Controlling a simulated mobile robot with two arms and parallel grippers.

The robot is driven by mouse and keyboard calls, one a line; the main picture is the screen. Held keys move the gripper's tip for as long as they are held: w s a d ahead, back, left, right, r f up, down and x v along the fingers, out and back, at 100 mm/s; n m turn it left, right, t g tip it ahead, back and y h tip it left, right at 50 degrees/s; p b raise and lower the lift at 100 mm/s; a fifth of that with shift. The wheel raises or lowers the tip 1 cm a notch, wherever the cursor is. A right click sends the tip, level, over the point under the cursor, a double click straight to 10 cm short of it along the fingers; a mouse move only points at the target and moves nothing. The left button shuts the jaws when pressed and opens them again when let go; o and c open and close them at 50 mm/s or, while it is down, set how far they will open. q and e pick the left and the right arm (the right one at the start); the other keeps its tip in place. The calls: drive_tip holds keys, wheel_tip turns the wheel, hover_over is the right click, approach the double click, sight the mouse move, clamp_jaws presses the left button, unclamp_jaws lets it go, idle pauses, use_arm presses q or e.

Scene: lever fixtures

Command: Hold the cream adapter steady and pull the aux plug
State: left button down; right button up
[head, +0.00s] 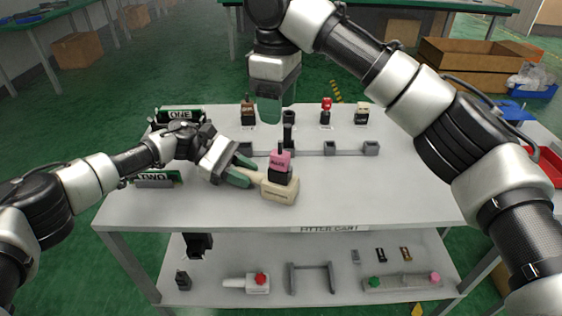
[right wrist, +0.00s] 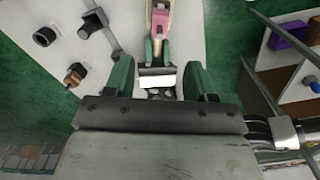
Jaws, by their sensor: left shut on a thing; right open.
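The cream adapter (head: 279,193) sits on the white cart top, near its front edge. A black plug with a pink labelled top (head: 280,161) stands upright in it; I take this as the aux plug. My left gripper (head: 246,172) reaches in from the left and is shut on the adapter's narrow left end. My right gripper (head: 270,108) hangs above and behind the plug, fingers down, open and empty, apart from it. In the right wrist view, the right fingers (right wrist: 160,84) are spread, and a pink part (right wrist: 161,18) shows beyond them near the top edge.
A black post (head: 289,120) stands behind the plug, near my right gripper. Grey fixtures (head: 330,149) and small connectors, one with a red top (head: 326,106), line the back. Green-edged ONE (head: 180,114) and TWO (head: 155,180) signs are at left. The right front of the top is clear.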

sight(278, 152)
wheel_tip(278, 152, down, 12)
drive_tip(key=shift+r, duration=0.25)
idle(0.3)
drive_tip(key=shift+w+d, duration=0.1)
clamp_jaws()
idle(0.3)
drive_tip(key=shift+r, duration=0.75)
idle(0.8)
drive_tip(key=shift+r, duration=2)
